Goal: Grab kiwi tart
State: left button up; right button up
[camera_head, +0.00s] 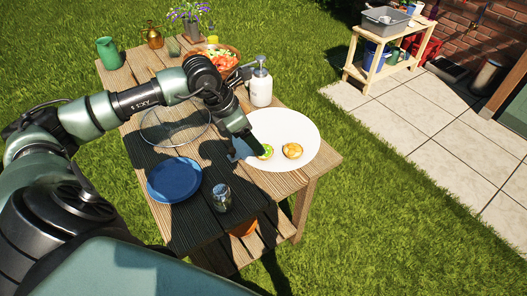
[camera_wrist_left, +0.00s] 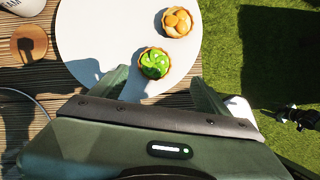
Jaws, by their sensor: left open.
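The kiwi tart (camera_head: 265,151) is a small round crust with bright green fruit on top. It lies on a large white plate (camera_head: 262,122), left of an orange-topped tart (camera_head: 292,151). In the left wrist view the kiwi tart (camera_wrist_left: 154,63) shows just beyond and between the fingers of my left gripper (camera_wrist_left: 158,84), with the orange tart (camera_wrist_left: 177,22) farther off. In the head view my left gripper (camera_head: 245,150) points down over the plate's left side, beside the kiwi tart. It is open and empty. My right gripper is not in view.
A white pump bottle (camera_head: 261,84) stands behind the plate. A blue plate (camera_head: 174,180), a glass jar (camera_head: 222,197) and a clear round cover (camera_head: 160,128) are on the wooden table to the left. A salad bowl (camera_head: 222,57) is at the back.

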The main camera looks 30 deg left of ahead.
pick_arm(q)
jog(key=shift+a+f, duration=0.3)
jog(key=shift+a, duration=0.1)
jog(key=p+x, duration=0.2)
jog(key=x, duration=0.4)
jog(key=shift+w+d+f+p, duration=0.1)
jog(key=shift+w+f+p, duration=0.1)
jog(key=shift+p, duration=0.2)
jog(key=shift+w+f, duration=0.1)
jog(key=shift+f, duration=0.25)
jog(key=c, duration=1.4)
jog(key=shift+r, duration=0.1)
